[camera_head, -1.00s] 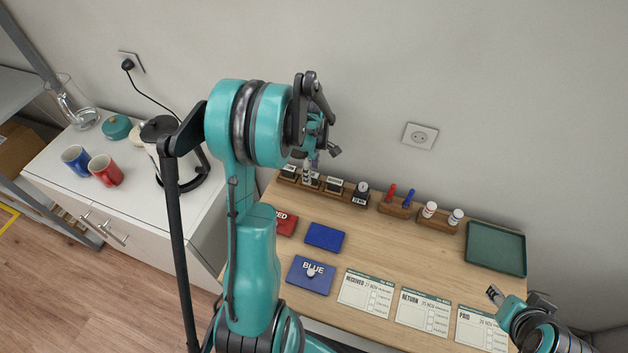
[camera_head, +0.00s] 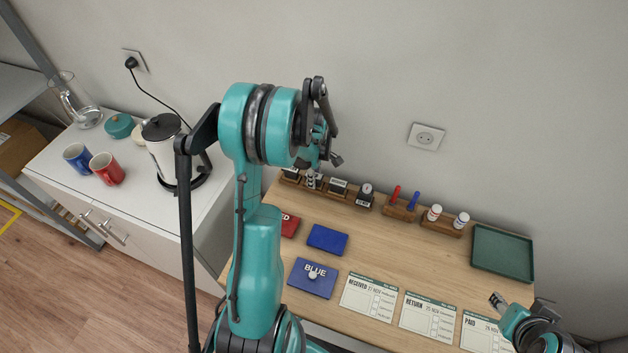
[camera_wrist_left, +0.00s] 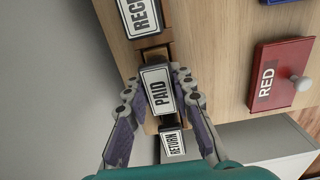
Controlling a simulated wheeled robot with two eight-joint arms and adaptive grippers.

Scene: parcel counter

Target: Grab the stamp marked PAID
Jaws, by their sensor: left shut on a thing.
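The stamp marked PAID (camera_wrist_left: 158,92) stands in a wooden rack, its white label facing the left wrist camera. My left gripper (camera_wrist_left: 156,84) has one finger on each side of it and is shut on it. In the head view my left gripper (camera_head: 318,170) is at the left part of the stamp row, mostly hidden by its own arm. The stamp marked RETURN (camera_wrist_left: 174,144) and one whose label begins REC (camera_wrist_left: 140,17) stand on either side of the PAID stamp. My right gripper (camera_head: 497,301) is over the right front of the counter, its jaws too small to judge.
A red ink pad (camera_wrist_left: 280,72) and a blue ink pad (camera_head: 312,278) lie in front of the rack. Three paper forms (camera_head: 369,297) lie along the front edge. Pen and bottle holders (camera_head: 442,226) and a green tray (camera_head: 502,252) stand to the right.

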